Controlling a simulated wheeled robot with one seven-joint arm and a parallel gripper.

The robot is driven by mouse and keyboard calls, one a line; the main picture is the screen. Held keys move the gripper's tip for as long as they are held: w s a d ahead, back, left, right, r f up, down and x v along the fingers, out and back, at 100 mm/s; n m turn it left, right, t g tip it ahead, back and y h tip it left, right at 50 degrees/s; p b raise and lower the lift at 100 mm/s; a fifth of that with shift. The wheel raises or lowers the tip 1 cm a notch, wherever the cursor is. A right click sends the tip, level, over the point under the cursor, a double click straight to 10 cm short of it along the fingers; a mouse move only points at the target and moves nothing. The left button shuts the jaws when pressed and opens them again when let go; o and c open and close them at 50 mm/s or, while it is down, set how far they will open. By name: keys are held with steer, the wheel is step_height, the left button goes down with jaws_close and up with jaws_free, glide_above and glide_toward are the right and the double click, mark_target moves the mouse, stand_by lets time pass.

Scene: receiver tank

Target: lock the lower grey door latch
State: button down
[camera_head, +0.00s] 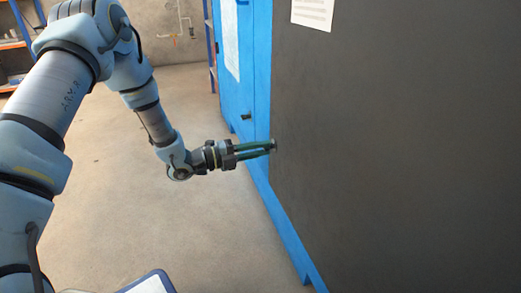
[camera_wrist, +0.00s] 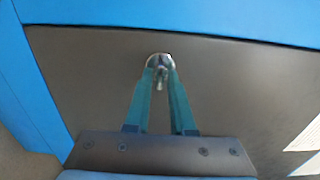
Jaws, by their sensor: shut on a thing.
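The dark grey door (camera_head: 400,150) fills the right of the head view and sits in a blue frame. The lower latch (camera_head: 274,143) is a small metal piece near the door's left edge. In the wrist view the latch (camera_wrist: 159,58) has a shiny round base with a small handle standing out from it. My gripper (camera_head: 270,148) reaches it from the left, with its green fingers closed to the latch. In the wrist view my gripper (camera_wrist: 160,76) has a fingertip on each side of the handle, shut on it. The fingertips partly hide the handle, so its exact turn is hard to tell.
A blue door (camera_head: 233,70) with a small dark latch (camera_head: 246,117) stands left of the grey door. A white paper sheet (camera_head: 312,13) is on the grey door's upper part. The concrete floor (camera_head: 190,220) left of the cabinet is clear. Shelving (camera_head: 15,45) stands at the far left.

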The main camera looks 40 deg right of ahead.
steer(key=c, duration=0.9)
jaws_free()
steer(key=shift+c, duration=0.2)
steer(key=p+v, duration=0.3)
steer(key=v, duration=0.7)
steer(key=shift+w+a+p, duration=0.15)
steer(key=shift+a+p, duration=0.2)
steer(key=shift+a, duration=0.05)
